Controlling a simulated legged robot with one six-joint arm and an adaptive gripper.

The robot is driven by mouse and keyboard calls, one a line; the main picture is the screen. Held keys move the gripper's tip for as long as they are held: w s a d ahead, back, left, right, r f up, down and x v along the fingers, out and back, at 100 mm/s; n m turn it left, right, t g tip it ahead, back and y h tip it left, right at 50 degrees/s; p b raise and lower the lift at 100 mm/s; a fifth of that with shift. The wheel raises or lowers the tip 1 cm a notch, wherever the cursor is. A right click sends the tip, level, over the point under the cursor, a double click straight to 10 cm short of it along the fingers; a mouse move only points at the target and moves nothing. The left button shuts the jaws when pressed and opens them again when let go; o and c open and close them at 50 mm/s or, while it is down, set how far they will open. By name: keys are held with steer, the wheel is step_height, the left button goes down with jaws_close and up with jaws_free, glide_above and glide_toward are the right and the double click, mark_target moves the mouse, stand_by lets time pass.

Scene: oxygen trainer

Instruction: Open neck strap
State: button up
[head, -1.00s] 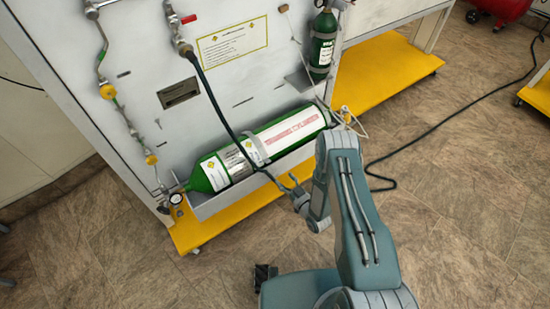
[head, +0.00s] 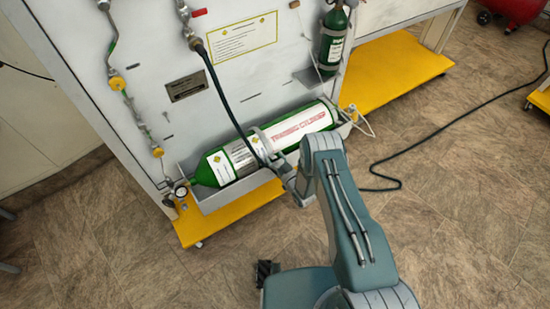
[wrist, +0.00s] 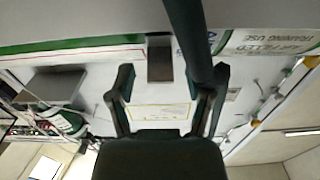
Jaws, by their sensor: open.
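A green cylinder with white labels (head: 228,160) lies in a tray along the front of the panel, its text reading "Training Cylinder". A grey strap (head: 260,143) goes around its middle and looks closed; I cannot tell if it is the one called the neck strap. My gripper (head: 278,163) is beside the cylinder, just below the strap; my arm partly covers this area. In the wrist view my gripper (wrist: 168,84) is open with nothing between its fingers. A dark grey strap-like piece (wrist: 160,62) shows beyond the fingertips, which look apart from it.
A dark hose (head: 222,92) hangs from a valve on the panel and passes close to the gripper; it also crosses the wrist view (wrist: 187,35). A small green cylinder (head: 332,40) is mounted upright at the right. A gauge (head: 181,192) sits at the left end.

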jaws_close()
